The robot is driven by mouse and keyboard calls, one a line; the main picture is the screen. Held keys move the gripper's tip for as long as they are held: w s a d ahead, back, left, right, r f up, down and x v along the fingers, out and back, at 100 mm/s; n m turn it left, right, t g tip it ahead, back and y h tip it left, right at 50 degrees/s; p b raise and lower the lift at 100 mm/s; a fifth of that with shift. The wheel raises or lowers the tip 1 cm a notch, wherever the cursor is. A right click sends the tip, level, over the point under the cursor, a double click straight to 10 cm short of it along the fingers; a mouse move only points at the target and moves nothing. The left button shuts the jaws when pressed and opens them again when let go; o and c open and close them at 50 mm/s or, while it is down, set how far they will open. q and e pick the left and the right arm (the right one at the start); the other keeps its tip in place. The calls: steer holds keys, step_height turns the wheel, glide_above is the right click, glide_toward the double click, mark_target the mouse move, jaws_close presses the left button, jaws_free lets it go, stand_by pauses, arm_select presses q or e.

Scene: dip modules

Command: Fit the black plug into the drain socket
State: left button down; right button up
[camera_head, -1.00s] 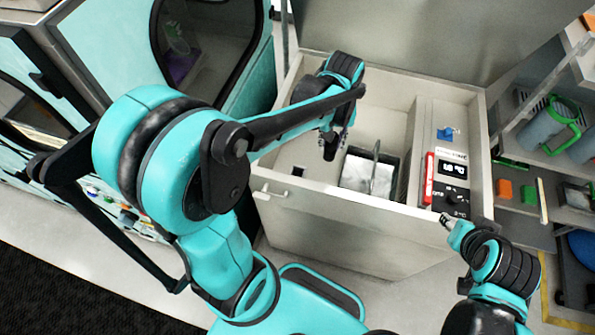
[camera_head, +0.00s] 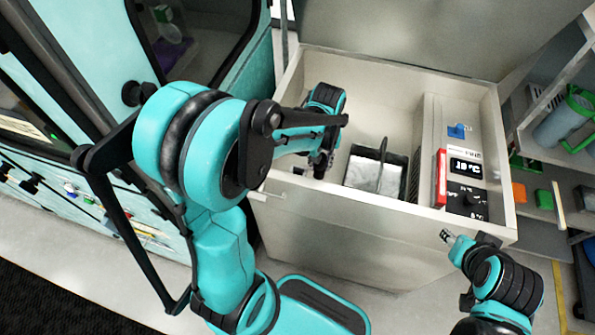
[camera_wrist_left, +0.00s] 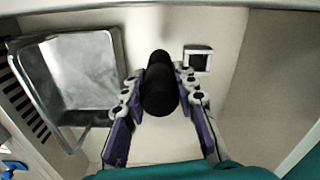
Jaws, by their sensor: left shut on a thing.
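The black plug (camera_wrist_left: 160,85) is a dark cylinder held between the two fingers of my left gripper (camera_wrist_left: 160,92) in the left wrist view. The drain socket (camera_wrist_left: 198,59) is a small square with a pale frame and dark opening in the basin floor. It lies just right of the plug's far end in that view, and the plug appears apart from it.
A metal tray (camera_wrist_left: 112,85) with an upright handle sits in the basin beside the gripper. A control box (camera_head: 462,170) with displays, a blue knob and a red strip lines the basin's right side. The basin's front wall (camera_head: 370,206) stands close to my left gripper.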

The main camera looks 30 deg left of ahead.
arm_select(q)
steer(key=shift+w+a+f+b, duration=0.25)
steer(key=shift+a+f+b, duration=0.5)
steer(key=shift+a+f, duration=0.7)
steer(key=shift+w+a+f+b, duration=0.2)
steer(key=shift+a+f+b, duration=0.6)
steer(key=shift+a+f, duration=0.7)
steer(key=shift+w+a+f+b, duration=0.25)
steer(key=shift+a+f+b, duration=0.5)
steer(key=shift+a+f, duration=0.7)
steer(key=shift+d+f, duration=0.2)
steer(key=shift+f, duration=0.15)
steer(key=c, duration=1.2)
jaws_free()
